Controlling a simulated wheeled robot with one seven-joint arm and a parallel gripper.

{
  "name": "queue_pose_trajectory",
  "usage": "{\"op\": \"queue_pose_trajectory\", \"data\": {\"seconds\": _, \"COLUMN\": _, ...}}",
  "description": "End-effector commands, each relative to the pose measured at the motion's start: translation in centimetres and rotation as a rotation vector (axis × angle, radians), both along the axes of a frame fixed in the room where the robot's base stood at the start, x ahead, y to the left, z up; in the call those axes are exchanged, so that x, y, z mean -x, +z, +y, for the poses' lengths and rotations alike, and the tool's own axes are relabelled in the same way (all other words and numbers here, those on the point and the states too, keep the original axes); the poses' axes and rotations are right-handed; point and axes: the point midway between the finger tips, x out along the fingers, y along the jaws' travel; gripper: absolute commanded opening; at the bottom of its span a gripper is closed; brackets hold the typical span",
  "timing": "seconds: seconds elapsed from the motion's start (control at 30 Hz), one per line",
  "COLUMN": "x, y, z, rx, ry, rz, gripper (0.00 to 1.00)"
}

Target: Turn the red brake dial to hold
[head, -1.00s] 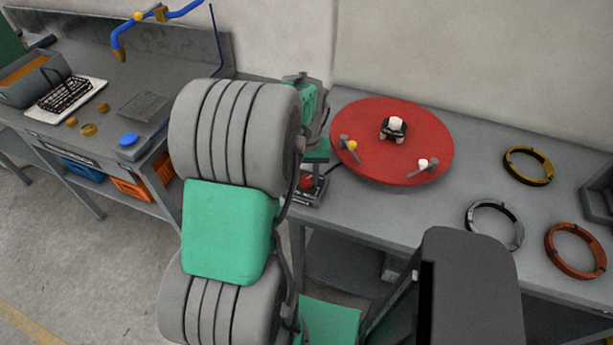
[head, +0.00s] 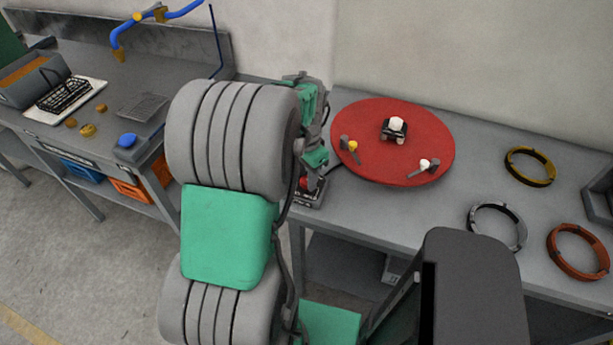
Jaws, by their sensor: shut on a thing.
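The red brake dial (head: 307,183) sits on a small dark box (head: 311,198) at the table's front left edge, beside the large red turntable. My gripper (head: 311,172) is over the dial from above and shut on it. My arm, with grey ribbed and green parts, hides the area to the left of the dial. The fingertips are small and partly hidden, and the dial's pointer and markings are too small to read.
The red turntable (head: 392,160) carries a white-topped hub and two small clamps. Yellow (head: 530,167), grey (head: 497,226) and orange (head: 577,252) rings lie to its right. A sink bench (head: 125,75) stands at the left, with a blue tap above.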

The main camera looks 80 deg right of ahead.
Motion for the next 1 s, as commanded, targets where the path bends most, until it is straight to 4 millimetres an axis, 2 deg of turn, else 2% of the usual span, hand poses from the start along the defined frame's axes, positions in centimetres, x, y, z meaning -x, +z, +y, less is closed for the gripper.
{"op": "queue_pose_trajectory", "data": {"seconds": 0.3, "x": 0.02, "y": 0.1, "z": -0.1, "rx": 0.004, "ry": -0.082, "rz": 0.0, "gripper": 0.0}}
{"op": "queue_pose_trajectory", "data": {"seconds": 0.7, "x": 0.03, "y": 0.12, "z": -0.11, "rx": 0.004, "ry": -0.088, "rz": 0.0, "gripper": 0.0}}
{"op": "queue_pose_trajectory", "data": {"seconds": 0.73, "x": 0.03, "y": 0.12, "z": -0.11, "rx": 0.004, "ry": -0.088, "rz": 0.0, "gripper": 0.33}}
{"op": "queue_pose_trajectory", "data": {"seconds": 1.0, "x": 0.0, "y": 0.06, "z": -0.06, "rx": 0.002, "ry": -0.086, "rz": 0.0, "gripper": 0.54}}
